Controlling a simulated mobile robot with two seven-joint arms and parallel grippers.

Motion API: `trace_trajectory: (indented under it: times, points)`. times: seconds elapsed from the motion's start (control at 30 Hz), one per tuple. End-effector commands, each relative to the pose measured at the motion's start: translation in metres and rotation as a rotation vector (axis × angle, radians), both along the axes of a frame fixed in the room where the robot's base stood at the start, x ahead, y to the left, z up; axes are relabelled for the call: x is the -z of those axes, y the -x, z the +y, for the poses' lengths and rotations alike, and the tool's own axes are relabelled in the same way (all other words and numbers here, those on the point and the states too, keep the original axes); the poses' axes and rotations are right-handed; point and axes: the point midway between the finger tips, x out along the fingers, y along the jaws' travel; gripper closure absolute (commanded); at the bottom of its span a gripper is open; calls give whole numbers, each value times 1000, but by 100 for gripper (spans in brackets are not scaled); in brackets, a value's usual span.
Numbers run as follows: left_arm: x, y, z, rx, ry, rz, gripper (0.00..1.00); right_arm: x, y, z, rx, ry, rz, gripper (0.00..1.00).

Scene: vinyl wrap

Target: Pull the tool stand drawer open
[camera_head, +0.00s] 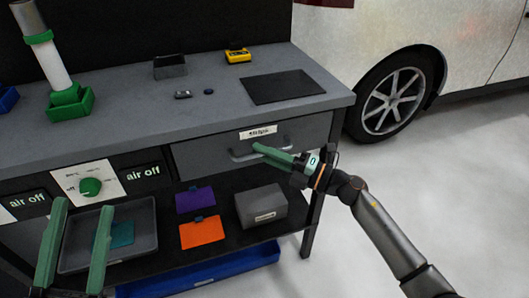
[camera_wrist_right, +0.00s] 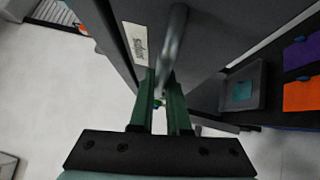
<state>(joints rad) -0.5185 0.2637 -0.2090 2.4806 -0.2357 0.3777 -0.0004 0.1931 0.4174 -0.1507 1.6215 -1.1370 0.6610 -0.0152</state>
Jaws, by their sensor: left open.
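The tool stand drawer (camera_head: 215,152) is a grey front with a white label and a bar handle (camera_head: 238,157), under the right part of the worktop. The drawer front looks flush with the stand. My right gripper (camera_head: 258,149) is at the handle, its green fingers close together. In the right wrist view the handle (camera_wrist_right: 173,42) runs down between the fingertips of the right gripper (camera_wrist_right: 161,80), which look closed on it. My left gripper (camera_head: 82,205) is open and empty at the lower left, in front of the stand and away from the drawer.
The worktop (camera_head: 215,100) holds a black mat (camera_head: 282,87), a yellow device (camera_head: 238,56) and small dark items. The lower shelf carries a grey tray (camera_head: 147,216), purple and orange pieces and a grey box (camera_head: 262,206). The floor at right is clear; a car stands behind.

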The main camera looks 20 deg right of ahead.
Motion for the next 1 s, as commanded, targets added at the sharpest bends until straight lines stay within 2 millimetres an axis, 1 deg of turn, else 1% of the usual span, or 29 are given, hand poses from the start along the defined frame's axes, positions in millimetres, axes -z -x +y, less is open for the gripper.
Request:
trace_trajectory:
  times: [0.03, 0.1, 1.0]
  points:
    - [0, 0, 0, 0, 0, -1, 50, 0, 0, 0, 0, 0, 0, 94]
    - [0, 0, 0, 0, 0, -1, 50, 0, 0, 0, 0, 0, 0, 100]
    - [0, 0, 0, 0, -1, 0, 50, 0, 0, 0, 0, 1, 1, 100]
